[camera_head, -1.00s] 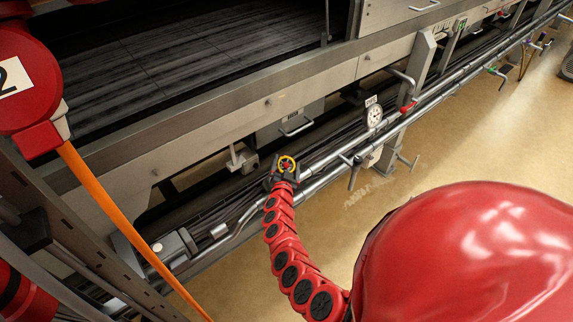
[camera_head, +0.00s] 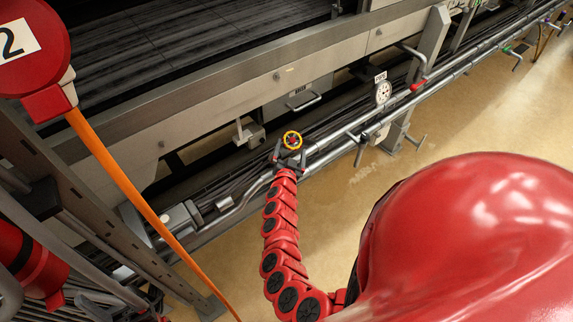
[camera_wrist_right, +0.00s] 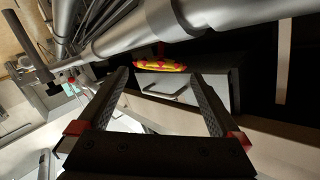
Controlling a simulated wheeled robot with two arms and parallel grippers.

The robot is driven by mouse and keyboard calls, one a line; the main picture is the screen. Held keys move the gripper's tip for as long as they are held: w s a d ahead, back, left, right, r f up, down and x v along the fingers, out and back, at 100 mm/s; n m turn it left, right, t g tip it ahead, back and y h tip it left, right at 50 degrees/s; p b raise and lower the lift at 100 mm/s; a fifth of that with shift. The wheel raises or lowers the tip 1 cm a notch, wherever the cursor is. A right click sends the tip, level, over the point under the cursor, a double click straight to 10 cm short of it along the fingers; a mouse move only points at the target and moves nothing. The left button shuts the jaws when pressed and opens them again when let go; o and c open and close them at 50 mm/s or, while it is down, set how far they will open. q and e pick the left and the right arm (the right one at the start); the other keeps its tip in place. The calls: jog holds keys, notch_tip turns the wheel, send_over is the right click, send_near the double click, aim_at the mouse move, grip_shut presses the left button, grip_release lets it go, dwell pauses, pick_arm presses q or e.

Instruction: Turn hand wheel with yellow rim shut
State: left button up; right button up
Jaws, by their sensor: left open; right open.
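The hand wheel with a yellow rim (camera_head: 292,140) has a red middle and sits by the pipes below the machine's long beam. My right gripper (camera_head: 290,156) is open and empty just in front of it, at the end of my red segmented arm. In the right wrist view the wheel (camera_wrist_right: 160,66) shows nearly edge-on, just beyond and between the two open fingertips (camera_wrist_right: 159,77). I see no finger touching the rim. The wheel's far side is hidden. I cannot make out my left gripper.
Long metal pipes (camera_head: 335,142) run past the wheel, with a round gauge (camera_head: 383,92) and a red-ended lever (camera_head: 417,86) further right. An orange strap (camera_head: 130,187) hangs from a red disc marked 2 (camera_head: 30,50) on the left. Tan floor (camera_head: 375,180) is open at the right.

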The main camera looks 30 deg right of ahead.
jog(key=v, duration=1.1)
jog(key=shift+s+a, duration=0.2)
jog(key=shift+a, duration=0.05)
jog(key=shift+r, duration=0.1)
